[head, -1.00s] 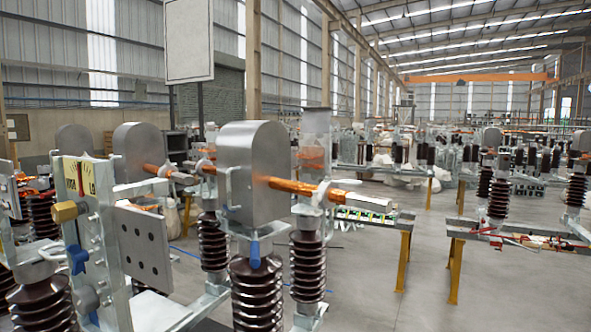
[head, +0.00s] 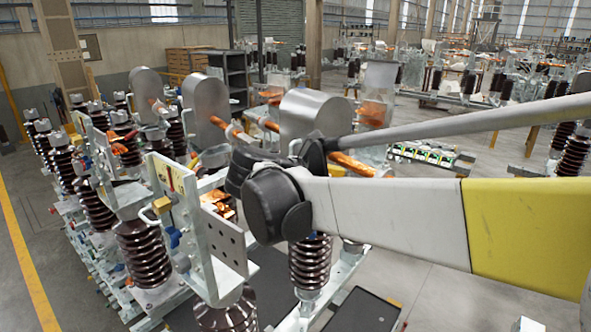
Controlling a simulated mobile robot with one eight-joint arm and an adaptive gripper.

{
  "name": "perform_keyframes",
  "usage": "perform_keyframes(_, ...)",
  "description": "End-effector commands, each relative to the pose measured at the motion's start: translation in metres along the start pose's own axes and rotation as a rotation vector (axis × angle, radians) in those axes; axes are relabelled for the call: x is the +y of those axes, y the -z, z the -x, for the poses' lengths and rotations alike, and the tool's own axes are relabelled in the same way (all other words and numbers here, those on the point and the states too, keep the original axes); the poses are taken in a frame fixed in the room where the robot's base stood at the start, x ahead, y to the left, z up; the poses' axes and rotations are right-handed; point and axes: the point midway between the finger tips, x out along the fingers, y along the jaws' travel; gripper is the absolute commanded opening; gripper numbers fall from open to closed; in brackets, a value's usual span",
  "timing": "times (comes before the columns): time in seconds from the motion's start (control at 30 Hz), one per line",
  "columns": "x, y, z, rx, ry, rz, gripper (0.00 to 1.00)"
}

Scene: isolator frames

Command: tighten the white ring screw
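I cannot make out the white ring screw for certain in the head view. Rounded silver covers (head: 318,112) sit along a copper bar (head: 350,163) at the middle of the frame. My arm, white and yellow with a black joint, reaches in from the right and hides part of the bar and the insulators below it. My gripper cannot be seen in this view, so neither its opening nor its distance to the screw shows.
Dark ribbed insulators (head: 146,252) stand in rows on metal frames at the left. A perforated metal plate (head: 222,238) stands upright at front centre. A yellow floor line (head: 25,262) runs along the left, with open floor beside it. Shelving (head: 222,75) stands behind.

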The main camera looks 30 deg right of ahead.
Motion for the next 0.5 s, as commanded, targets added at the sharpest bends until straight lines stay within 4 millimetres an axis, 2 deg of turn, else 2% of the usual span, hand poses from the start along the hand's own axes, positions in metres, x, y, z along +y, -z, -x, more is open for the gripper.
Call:
perform_keyframes(0.3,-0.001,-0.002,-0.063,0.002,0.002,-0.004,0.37)
perform_keyframes(0.5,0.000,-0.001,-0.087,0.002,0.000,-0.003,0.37)
